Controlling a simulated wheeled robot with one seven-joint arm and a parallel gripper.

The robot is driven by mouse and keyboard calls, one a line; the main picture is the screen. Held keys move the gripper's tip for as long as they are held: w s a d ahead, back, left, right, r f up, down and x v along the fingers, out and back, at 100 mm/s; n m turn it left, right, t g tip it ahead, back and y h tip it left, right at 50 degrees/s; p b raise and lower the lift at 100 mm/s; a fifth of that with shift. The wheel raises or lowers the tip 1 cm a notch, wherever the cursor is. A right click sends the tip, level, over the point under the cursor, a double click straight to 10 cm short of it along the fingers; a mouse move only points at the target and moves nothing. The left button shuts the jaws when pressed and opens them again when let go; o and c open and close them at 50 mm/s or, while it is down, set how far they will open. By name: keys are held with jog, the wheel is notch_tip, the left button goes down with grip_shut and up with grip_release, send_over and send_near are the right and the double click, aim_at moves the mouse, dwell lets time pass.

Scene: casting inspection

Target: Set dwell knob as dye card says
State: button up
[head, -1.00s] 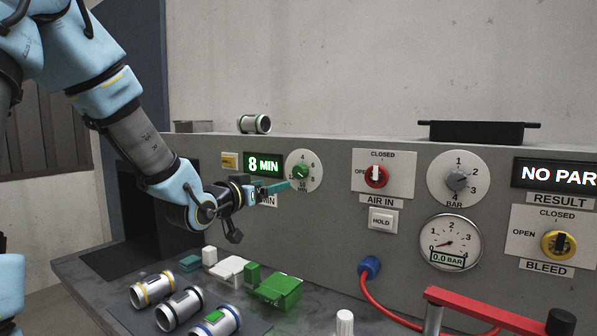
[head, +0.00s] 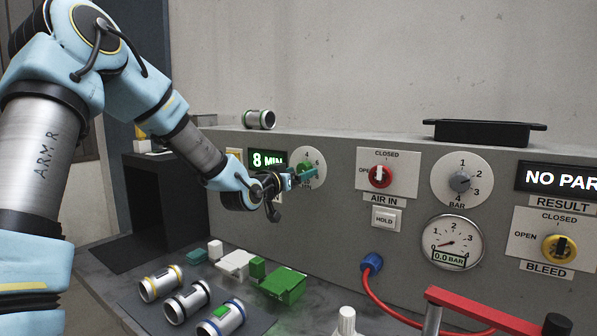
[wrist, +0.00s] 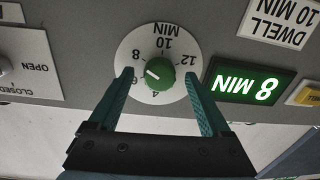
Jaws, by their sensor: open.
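The green dwell knob (wrist: 160,74) sits on a round white dial (wrist: 150,38) marked in minutes, upside down in the wrist view. Its white pointer line faces the 6 and 8 side; I cannot tell the exact mark. The lit green display (wrist: 240,84) reads 8 MIN; in the head view (head: 266,158) my gripper partly covers it. A white label (wrist: 277,17) reads DWELL 10 MIN. My gripper (wrist: 159,75) is open, its green fingers either side of the knob with gaps. In the head view my gripper (head: 306,173) is in front of the dial.
The red air-in knob (head: 380,176) is right of the dial. Below, capped cylinders (head: 187,301), a green block (head: 284,285) and white blocks (head: 236,263) lie on the bench. A red hose (head: 385,300) and red handle (head: 490,309) are at the front right.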

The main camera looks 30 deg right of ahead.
grip_shut()
dwell(0.7)
